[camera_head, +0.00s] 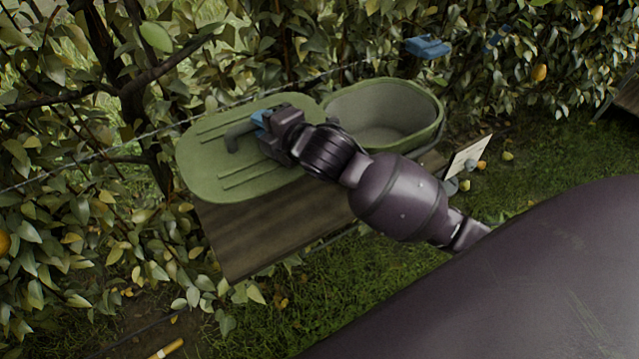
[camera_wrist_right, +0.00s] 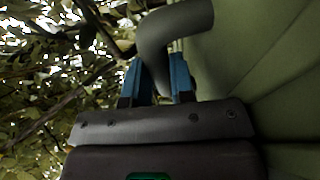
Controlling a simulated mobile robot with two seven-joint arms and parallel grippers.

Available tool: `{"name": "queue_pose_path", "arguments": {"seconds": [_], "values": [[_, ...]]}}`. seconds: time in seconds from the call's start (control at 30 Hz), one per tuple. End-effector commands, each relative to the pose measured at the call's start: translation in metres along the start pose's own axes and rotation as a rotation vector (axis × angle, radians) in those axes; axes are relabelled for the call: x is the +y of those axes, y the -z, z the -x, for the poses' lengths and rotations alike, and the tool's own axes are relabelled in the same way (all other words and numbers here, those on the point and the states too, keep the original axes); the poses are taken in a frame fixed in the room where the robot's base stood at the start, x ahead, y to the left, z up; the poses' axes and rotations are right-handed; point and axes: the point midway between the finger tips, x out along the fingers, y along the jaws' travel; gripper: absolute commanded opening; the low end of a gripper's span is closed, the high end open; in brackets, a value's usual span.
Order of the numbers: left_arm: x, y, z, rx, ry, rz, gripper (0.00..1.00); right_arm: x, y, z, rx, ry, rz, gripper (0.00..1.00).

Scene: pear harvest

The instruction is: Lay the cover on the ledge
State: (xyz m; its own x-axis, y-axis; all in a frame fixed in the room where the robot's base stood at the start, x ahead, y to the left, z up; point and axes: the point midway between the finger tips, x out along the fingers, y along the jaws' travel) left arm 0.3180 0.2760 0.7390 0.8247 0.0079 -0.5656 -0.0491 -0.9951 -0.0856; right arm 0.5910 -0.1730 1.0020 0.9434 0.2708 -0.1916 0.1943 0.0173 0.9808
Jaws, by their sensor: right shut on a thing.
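The green oval cover (camera_head: 205,165) with raised ribs is at the left of the open green tub (camera_head: 437,118), over the wooden ledge (camera_head: 290,230). Its left part reaches past the ledge's left edge. I cannot tell whether it touches the ledge. My right gripper (camera_head: 262,122) is shut on the cover's grey-green bent handle (camera_head: 236,138). In the right wrist view, the blue fingers (camera_wrist_right: 160,80) are at both sides of the handle (camera_wrist_right: 175,30), with the cover (camera_wrist_right: 260,60) at the right. My left gripper is not in view.
The tub stands open and looks empty on the ledge's right part. Leafy branches and a wire (camera_head: 165,127) run close behind and left. A blue clip-like object (camera_head: 427,46) hangs behind the tub. A white board (camera_head: 467,156) and fallen pears (camera_head: 507,156) are at the right.

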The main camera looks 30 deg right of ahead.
Motion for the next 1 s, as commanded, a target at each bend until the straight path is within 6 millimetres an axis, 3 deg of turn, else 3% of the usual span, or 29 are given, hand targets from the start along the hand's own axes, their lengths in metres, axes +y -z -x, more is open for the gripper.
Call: {"name": "queue_pose_path", "arguments": {"seconds": [0.2, 0.8, 1.0], "values": [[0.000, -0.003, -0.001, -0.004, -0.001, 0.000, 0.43, -0.008, 0.003, -0.002, 0.014, 0.003, 0.002, 0.00], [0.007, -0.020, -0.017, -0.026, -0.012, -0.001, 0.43, -0.133, -0.001, -0.026, 0.013, 0.008, -0.003, 0.00], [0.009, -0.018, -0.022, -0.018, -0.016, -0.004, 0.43, -0.152, -0.002, -0.030, 0.014, 0.003, 0.001, 0.00]]}}
